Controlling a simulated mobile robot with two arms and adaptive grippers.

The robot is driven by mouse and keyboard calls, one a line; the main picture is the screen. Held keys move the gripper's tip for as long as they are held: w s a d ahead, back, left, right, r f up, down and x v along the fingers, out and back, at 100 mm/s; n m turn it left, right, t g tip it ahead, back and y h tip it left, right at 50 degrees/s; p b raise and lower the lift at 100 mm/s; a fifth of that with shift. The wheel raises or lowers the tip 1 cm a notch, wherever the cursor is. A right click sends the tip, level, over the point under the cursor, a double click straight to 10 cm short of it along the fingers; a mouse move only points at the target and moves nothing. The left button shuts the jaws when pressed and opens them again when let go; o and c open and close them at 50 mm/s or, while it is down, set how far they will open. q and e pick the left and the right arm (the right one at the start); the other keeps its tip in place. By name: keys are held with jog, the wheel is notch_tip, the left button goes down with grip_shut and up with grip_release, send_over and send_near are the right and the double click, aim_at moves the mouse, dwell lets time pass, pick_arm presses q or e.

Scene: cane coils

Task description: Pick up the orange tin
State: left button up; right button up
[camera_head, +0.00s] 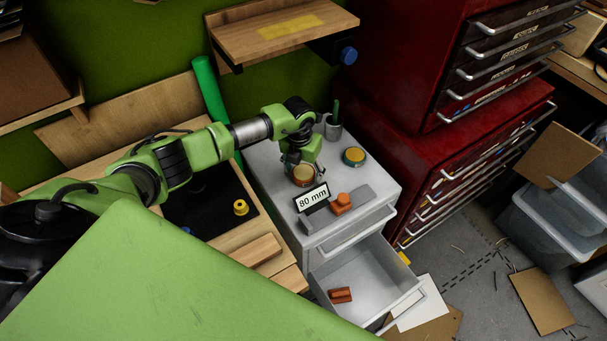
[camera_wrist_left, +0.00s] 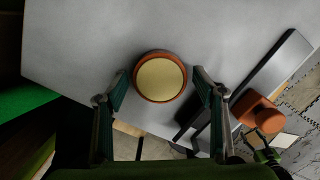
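The orange tin (camera_head: 302,177), round with a pale yellow lid, stands on the grey top of a drawer cabinet (camera_head: 268,165). My left gripper (camera_head: 292,161) is right above it and partly covers it in the head view. In the left wrist view the tin (camera_wrist_left: 160,78) shows between the tips of the two open fingers (camera_wrist_left: 160,90), with a gap on each side. The gripper holds nothing. I cannot tell how far the tips are above the cabinet top. My right gripper is not in view.
A second tin (camera_head: 354,156) with a yellow lid and a grey cup (camera_head: 333,130) stand behind. An "80 mm" sign (camera_head: 312,198) and an orange block (camera_head: 342,204) on a grey piece are close in front. The cabinet's open drawer (camera_head: 375,280) holds an orange-red item (camera_head: 340,295).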

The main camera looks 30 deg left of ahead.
pick_arm(q)
jog(key=c, duration=1.1)
jog(key=shift+r, duration=0.1)
